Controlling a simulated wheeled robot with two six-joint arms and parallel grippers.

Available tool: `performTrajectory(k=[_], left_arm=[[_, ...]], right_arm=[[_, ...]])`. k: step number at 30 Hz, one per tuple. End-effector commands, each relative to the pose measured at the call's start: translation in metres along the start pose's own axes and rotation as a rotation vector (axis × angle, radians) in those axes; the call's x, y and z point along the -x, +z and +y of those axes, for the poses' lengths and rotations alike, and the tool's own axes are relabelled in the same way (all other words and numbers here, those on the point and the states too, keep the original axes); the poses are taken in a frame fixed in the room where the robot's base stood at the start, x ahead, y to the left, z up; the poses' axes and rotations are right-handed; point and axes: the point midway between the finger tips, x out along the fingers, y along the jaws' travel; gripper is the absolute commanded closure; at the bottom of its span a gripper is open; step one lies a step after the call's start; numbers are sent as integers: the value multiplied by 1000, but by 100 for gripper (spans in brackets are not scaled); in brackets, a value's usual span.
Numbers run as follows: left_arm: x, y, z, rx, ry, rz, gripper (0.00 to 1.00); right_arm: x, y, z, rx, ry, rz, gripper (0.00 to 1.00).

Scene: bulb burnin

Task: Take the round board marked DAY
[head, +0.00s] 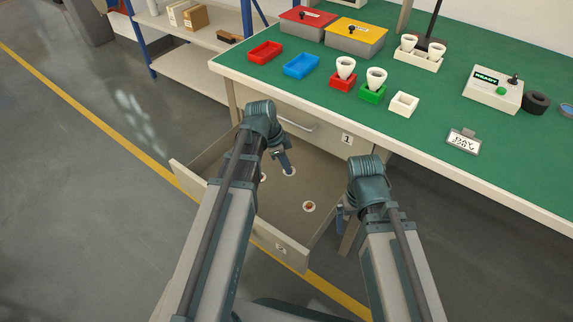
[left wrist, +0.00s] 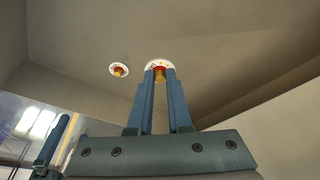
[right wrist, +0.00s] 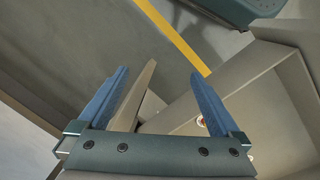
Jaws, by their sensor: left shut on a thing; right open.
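The open lower drawer (head: 185,172) holds small round white boards. My left gripper (head: 289,171) reaches down into it, shut on the knob of one round board (left wrist: 151,66), red and yellow in the left wrist view. The mark on that board is too small to read. A second round board (left wrist: 119,69) with an orange knob lies beside it, apart from the fingers. In the head view one board (head: 309,206) lies clear in the drawer and another (head: 263,177) is partly hidden by my left arm. My right gripper (right wrist: 158,95) is open and empty beside the drawer.
On the green bench are a DAY card (head: 463,141), a READY box (head: 492,88), red (head: 265,52) and blue (head: 301,66) trays, and bulbs in red (head: 343,82) and green (head: 373,93) holders. The bench edge overhangs the drawer. Drawer 1 (head: 310,125) is shut.

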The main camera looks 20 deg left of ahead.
Motion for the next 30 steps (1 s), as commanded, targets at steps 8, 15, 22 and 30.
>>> performTrajectory(k=[8, 15, 22, 30], left_arm=[[23, -7, 0, 0, 0, 0, 100], [28, -9, 0, 0, 0, 0, 100], [41, -13, 0, 0, 0, 0, 100], [56, -17, 0, 0, 0, 0, 100]], right_arm=[[24, 1, 2, -1, -5, 0, 0], [29, 2, 2, -1, -5, 0, 0], [43, 2, 3, -1, -5, 0, 0], [58, 3, 5, -1, -5, 0, 0]])
